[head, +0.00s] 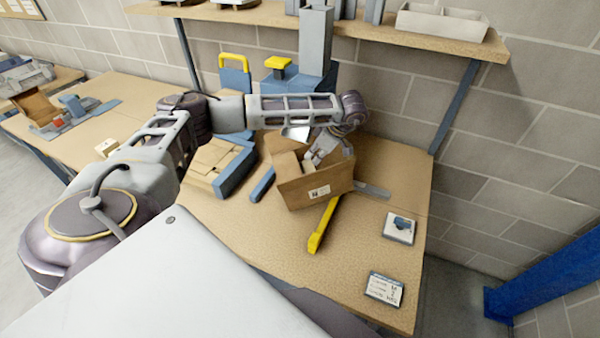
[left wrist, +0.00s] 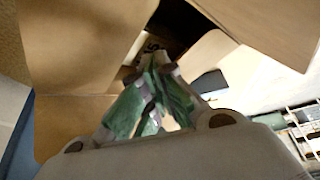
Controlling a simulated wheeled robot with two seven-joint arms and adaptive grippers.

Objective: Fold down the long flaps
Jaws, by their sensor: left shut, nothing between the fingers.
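An open cardboard box (head: 318,188) with a white label on its front stands on the workbench. A flap (head: 288,164) shows inside its left part, and the back is partly hidden by my arm. My left gripper (head: 318,160) is shut and empty, pointing down at the box opening from above its right part. In the left wrist view, the shut fingers (left wrist: 152,75) are over the dark opening. A broad flap (left wrist: 85,45) stands at left, a smaller flap (left wrist: 205,55) and another panel (left wrist: 275,25) at right. I cannot tell whether the fingers touch cardboard. My right gripper is not in view.
A yellow tool (head: 322,226) lies in front of the box, a blue bar (head: 262,185) at its left. A blue tray with flat cardboard (head: 232,172) stands further left. Two small cards (head: 398,228) (head: 384,288) lie at right. A shelf (head: 400,38) hangs above the bench.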

